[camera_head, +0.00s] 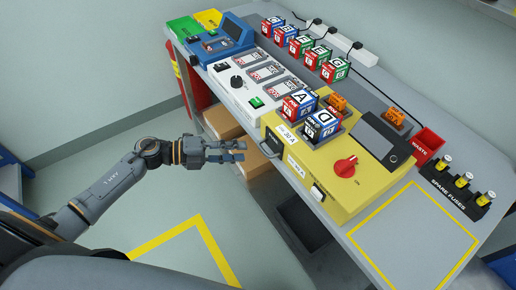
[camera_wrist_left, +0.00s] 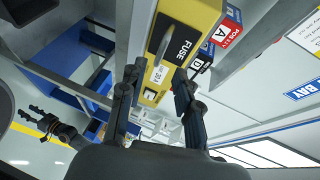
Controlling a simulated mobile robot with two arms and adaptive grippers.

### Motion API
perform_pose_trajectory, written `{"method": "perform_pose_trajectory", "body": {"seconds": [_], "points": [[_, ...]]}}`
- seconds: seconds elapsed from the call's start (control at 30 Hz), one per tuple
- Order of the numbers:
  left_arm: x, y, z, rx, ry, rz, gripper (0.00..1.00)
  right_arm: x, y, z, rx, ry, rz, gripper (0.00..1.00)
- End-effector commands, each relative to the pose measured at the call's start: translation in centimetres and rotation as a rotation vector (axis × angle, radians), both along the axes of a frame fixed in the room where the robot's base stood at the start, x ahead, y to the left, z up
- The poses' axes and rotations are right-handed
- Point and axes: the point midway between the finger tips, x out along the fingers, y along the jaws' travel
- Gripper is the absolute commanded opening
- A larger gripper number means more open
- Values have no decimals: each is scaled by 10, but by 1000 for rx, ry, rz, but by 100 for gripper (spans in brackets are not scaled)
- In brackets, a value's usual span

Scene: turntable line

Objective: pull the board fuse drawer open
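The yellow board (camera_head: 330,185) stands on the bench. The fuse drawer front (camera_head: 287,132), labelled FUSE 30 A, is on its near face and looks flush. Its handle (camera_head: 269,149) is at the left end of that face. In the left wrist view the handle (camera_wrist_left: 161,45) is a pale bar beside the FUSE label. My left gripper (camera_head: 242,151) is open and empty, a short way left of the handle and pointing at it. In the wrist view its fingers (camera_wrist_left: 158,70) are apart below the handle. My right gripper (camera_wrist_left: 31,113) shows only there, small, fingers apart.
Cubes A (camera_head: 299,105) and D (camera_head: 322,126) stand on the board near a red knob (camera_head: 345,167). A white panel (camera_head: 258,82) is at its left, a spare fuse rack (camera_head: 458,187) at its right. Cardboard boxes (camera_head: 223,122) sit under the bench. The floor in front is clear.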

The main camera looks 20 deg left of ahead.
Motion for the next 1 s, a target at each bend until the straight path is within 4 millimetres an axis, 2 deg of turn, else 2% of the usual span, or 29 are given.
{"method": "perform_pose_trajectory", "body": {"seconds": [0.1, 0.3, 0.5, 0.73, 0.77, 0.9, 1.0], "points": [[13, -22, -2, -4, -1, 1, 33, 0, -5, 6, -5, 0, 2, 40], [26, -46, -9, -3, -1, 0, 33, 0, -11, 10, -13, 0, 3, 40], [30, -54, -13, -1, 2, 0, 33, 0, -13, 11, -16, 0, 2, 40], [30, -54, -13, 0, 1, 0, 33, 0, -13, 11, -15, 0, 1, 40], [30, -54, -13, 0, 1, 0, 29, 0, -13, 11, -15, 0, 1, 40], [30, -54, -13, 0, 1, 0, 0, 0, -13, 11, -15, 0, 1, 40], [30, -54, -13, 0, 1, 0, 0, 0, -13, 11, -15, 0, 1, 40]]}}
